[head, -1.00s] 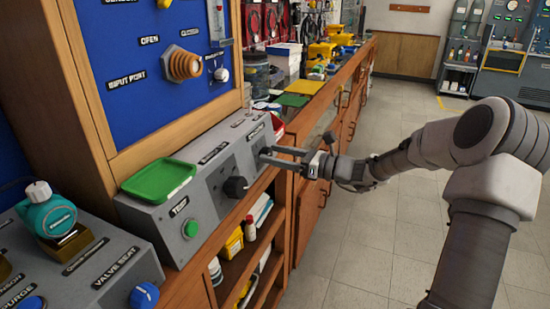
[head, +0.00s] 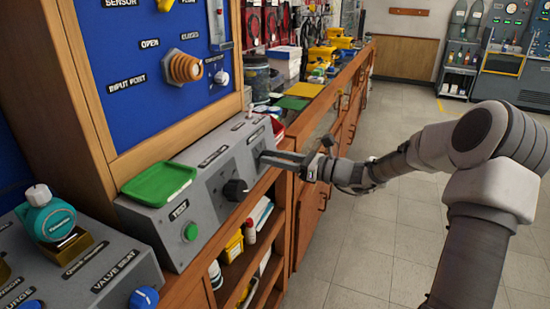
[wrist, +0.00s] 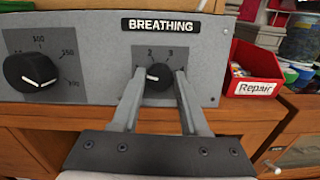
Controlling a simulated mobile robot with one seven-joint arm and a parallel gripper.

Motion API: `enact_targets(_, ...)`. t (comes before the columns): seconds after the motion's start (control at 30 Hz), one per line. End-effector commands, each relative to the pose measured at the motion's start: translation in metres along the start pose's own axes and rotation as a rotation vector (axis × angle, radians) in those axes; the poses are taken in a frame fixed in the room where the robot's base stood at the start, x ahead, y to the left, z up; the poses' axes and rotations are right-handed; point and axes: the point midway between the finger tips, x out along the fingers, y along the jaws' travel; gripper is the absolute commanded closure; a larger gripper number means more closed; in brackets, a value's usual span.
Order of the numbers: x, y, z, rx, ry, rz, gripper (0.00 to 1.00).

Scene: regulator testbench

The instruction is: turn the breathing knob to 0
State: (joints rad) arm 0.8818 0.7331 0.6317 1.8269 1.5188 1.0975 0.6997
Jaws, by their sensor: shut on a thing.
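The breathing knob (wrist: 158,77) is a small dark knob under the BREATHING label (wrist: 160,25) on the grey panel. Its white mark points to the left, slightly downward. My gripper (wrist: 159,74) is shut on the knob, one finger on each side. In the head view my gripper (head: 264,158) reaches the right end of the grey panel (head: 213,182), and its fingers hide the knob.
A larger black knob (wrist: 30,71) with a numbered scale is left of the breathing knob. A red Repair bin (wrist: 252,73) stands close on the right. A green tray (head: 158,184) lies on the panel top. Open floor (head: 370,240) lies to the right.

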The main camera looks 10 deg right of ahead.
Motion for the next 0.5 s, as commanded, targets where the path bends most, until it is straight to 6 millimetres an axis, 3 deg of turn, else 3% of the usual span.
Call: enact_targets(0.5,0.0001,-0.0005,-0.0003,-0.310,0.000,0.065,1.00)
